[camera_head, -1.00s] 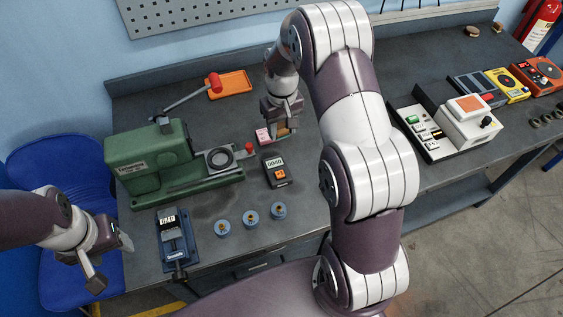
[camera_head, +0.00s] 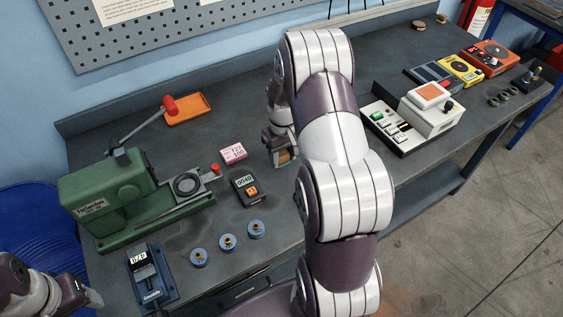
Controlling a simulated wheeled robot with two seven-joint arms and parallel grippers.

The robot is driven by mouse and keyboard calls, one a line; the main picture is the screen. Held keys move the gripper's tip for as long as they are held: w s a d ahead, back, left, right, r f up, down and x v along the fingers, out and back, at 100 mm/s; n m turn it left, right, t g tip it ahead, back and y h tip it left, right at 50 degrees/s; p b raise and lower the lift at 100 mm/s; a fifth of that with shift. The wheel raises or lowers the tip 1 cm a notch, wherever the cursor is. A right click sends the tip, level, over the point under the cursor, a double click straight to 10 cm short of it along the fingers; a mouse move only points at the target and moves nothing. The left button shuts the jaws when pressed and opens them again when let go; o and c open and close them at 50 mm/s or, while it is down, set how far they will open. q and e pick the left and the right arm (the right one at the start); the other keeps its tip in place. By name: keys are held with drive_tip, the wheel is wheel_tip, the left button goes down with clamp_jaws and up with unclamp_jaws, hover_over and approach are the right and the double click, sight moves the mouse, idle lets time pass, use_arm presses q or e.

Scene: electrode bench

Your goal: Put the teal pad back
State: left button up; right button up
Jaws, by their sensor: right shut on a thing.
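My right gripper (camera_head: 283,160) is low over the bench, to the right of the pink block, partly behind my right arm. It is shut on a small tan-brown thing (camera_head: 285,155), mostly hidden by the fingers; I cannot tell whether it touches the bench. No teal surface shows clearly, so I cannot pick out the teal pad. My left gripper (camera_head: 88,298) is at the lower left corner, cut by the frame edge and empty as far as it shows; its fingers stood apart in the earlier frame.
On the bench (camera_head: 200,220) stand a green machine (camera_head: 110,196), a pink block (camera_head: 233,153), a dark meter (camera_head: 249,190), several blue round pieces (camera_head: 228,242), a blue fixture (camera_head: 150,279), an orange tray (camera_head: 188,109) and a white device (camera_head: 430,110). Bench behind the pink block is clear.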

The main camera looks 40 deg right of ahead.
sight(282, 162)
drive_tip(key=f, duration=0.3)
drive_tip(key=shift+a+f+p, duration=0.25)
drive_tip(key=shift+f+p, duration=0.1)
drive_tip(key=shift+p, duration=0.05)
drive_tip(key=shift+w+d+f, duration=0.1)
drive_tip(key=shift+f, duration=0.15)
drive_tip(key=shift+f, duration=0.1)
drive_tip(key=o, duration=1)
